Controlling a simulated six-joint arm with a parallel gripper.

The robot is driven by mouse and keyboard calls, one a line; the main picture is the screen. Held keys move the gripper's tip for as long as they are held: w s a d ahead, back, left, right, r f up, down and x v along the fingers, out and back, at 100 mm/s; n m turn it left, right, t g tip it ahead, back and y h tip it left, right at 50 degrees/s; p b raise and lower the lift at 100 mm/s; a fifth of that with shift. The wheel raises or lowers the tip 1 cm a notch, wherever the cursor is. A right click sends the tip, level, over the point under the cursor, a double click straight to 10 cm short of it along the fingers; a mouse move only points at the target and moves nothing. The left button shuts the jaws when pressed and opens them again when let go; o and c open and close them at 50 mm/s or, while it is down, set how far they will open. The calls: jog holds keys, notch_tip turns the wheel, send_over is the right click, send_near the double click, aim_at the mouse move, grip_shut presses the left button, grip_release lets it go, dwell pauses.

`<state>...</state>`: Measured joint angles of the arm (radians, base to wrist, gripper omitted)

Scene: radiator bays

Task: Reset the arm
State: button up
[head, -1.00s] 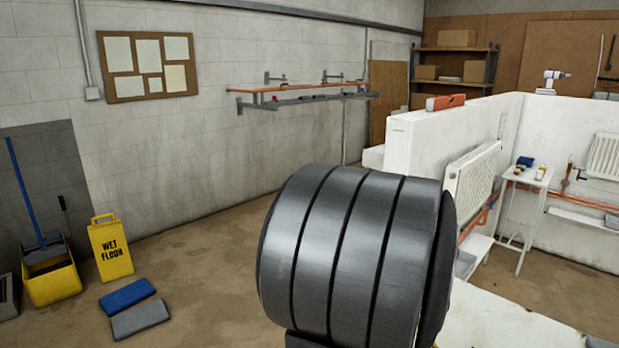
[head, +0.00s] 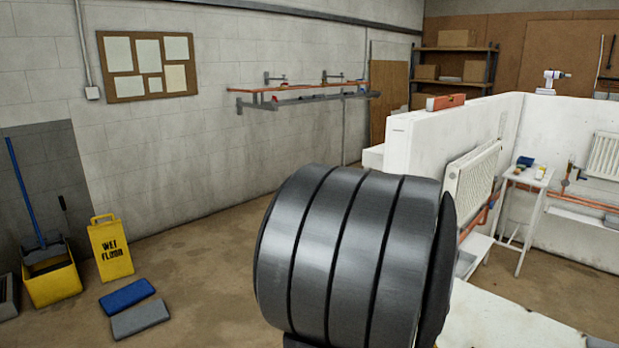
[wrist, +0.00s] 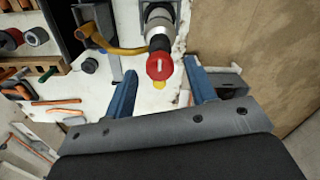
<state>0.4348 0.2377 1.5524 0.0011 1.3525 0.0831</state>
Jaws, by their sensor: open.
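My gripper (wrist: 163,75) shows only in the wrist view, with its two blue fingers spread wide apart. Nothing is clasped between them. A red round knob (wrist: 160,66) on a grey and black fitting appears between and beyond the fingertips; I cannot tell how far off it is. In the head view my dark grey ribbed arm link fills the lower middle and hides what is behind it. The gripper itself is not seen there.
The wrist view shows a white surface with an orange-yellow handle (wrist: 112,46), orange-handled tools (wrist: 56,102) and a wooden rack (wrist: 40,66). In the head view a white partition (head: 455,135) carries a radiator (head: 472,180); a white stand (head: 527,178) is beside it.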

jog(key=shift+r, duration=1.85)
